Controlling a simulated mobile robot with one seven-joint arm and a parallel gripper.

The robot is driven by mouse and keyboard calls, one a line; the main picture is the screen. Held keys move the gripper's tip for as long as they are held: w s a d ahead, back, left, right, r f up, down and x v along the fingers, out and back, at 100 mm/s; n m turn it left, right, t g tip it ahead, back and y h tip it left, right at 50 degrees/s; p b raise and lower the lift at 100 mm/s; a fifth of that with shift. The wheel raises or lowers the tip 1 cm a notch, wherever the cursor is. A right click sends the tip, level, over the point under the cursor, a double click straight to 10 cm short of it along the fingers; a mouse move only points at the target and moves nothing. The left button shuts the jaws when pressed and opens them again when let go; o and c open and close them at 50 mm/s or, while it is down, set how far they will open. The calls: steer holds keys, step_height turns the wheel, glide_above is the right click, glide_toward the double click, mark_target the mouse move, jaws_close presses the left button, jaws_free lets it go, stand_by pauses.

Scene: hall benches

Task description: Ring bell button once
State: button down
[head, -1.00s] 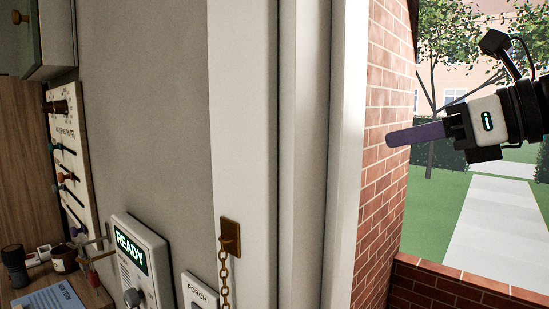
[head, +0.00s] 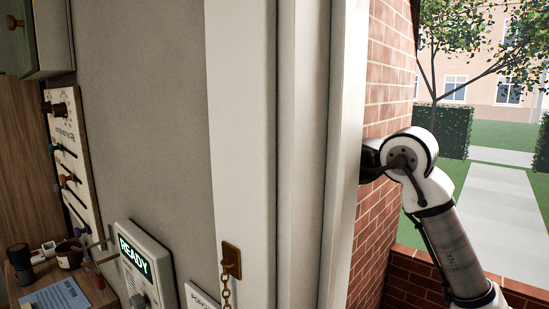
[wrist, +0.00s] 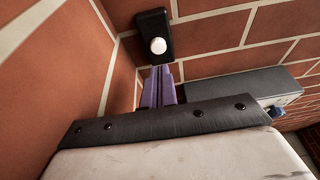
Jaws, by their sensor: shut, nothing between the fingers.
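The bell button (wrist: 158,46) is a round white knob on a black plate (wrist: 153,22) fixed to the brick wall in the wrist view. My gripper (wrist: 160,72) shows its purple fingers together, with nothing between them. The fingertips lie just below the button in the picture; whether they touch the plate or button I cannot tell. In the head view the door frame hides the fingers and the bell, and only my white arm shows, reaching toward the brick wall.
A grey box (wrist: 235,84) is on the wall right of my fingers. In the head view, the white door frame (head: 300,150) stands close beside my arm. A READY panel (head: 135,258) and a chain holder (head: 231,260) are left of it. A low brick wall (head: 410,285) runs below.

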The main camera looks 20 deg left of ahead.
steer(key=shift+w+a+p, duration=0.3)
steer(key=shift+w+a, duration=0.05)
steer(key=shift+a, duration=0.5)
steer(key=shift+w+a+p, duration=0.3)
steer(key=shift+w+a, duration=0.05)
steer(key=shift+a, duration=0.45)
